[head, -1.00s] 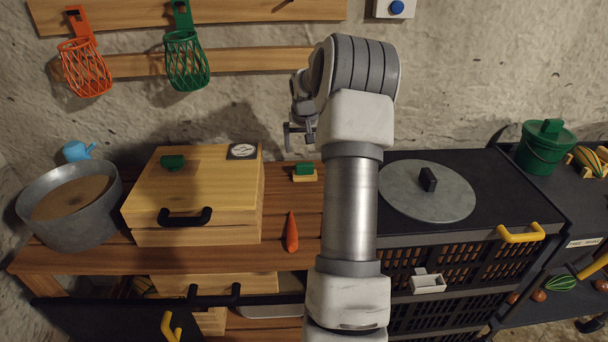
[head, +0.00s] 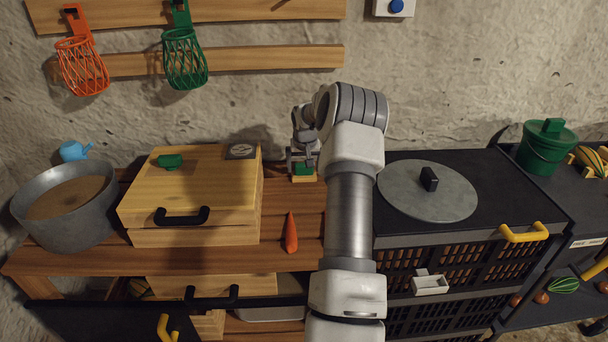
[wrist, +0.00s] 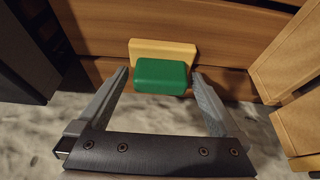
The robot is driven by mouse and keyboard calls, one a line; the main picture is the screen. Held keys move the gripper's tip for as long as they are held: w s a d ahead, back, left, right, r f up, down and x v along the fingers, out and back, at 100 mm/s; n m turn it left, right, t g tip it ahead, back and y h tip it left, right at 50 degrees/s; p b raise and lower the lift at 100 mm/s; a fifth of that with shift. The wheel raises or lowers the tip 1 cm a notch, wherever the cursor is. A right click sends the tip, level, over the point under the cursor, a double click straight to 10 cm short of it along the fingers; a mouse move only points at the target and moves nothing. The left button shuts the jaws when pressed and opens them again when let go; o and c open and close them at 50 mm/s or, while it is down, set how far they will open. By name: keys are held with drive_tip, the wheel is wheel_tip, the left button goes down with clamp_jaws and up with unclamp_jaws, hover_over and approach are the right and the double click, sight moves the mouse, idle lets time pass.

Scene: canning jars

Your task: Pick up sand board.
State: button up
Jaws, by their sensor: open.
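The sand board (head: 304,179) is a small tan block with a green grip (head: 304,170) on top. It sits on the wooden counter between the wooden box and the dark crate unit. In the wrist view the tan board (wrist: 150,46) lies behind its green grip (wrist: 162,76). My gripper (head: 302,161) is open just above the board and partly covers it in the head view. In the wrist view its fingertips (wrist: 160,84) lie on either side of the green grip, with a gap at each side. I cannot tell how far down the fingers reach.
A wooden box (head: 190,190) with a black handle stands to the left. An orange carrot (head: 291,233) lies in front. A grey pot (head: 65,210) stands at far left. A round grey lid (head: 415,199) lies on the dark crate unit (head: 510,200) to the right.

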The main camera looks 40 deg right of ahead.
drive_tip(key=c, duration=1.3)
drive_tip(key=shift+c, duration=0.2)
drive_tip(key=shift+r, duration=0.6)
drive_tip(key=r, duration=0.1)
drive_tip(key=r+p, duration=0.1)
drive_tip(key=r, duration=0.1)
drive_tip(key=shift+s+d+r, duration=0.3)
drive_tip(key=shift+d+r, duration=0.1)
drive_tip(key=s+d+r+p, duration=0.2)
drive_tip(key=s+d+r, duration=0.4)
drive_tip(key=d, duration=0.2)
drive_tip(key=shift+d, duration=0.4)
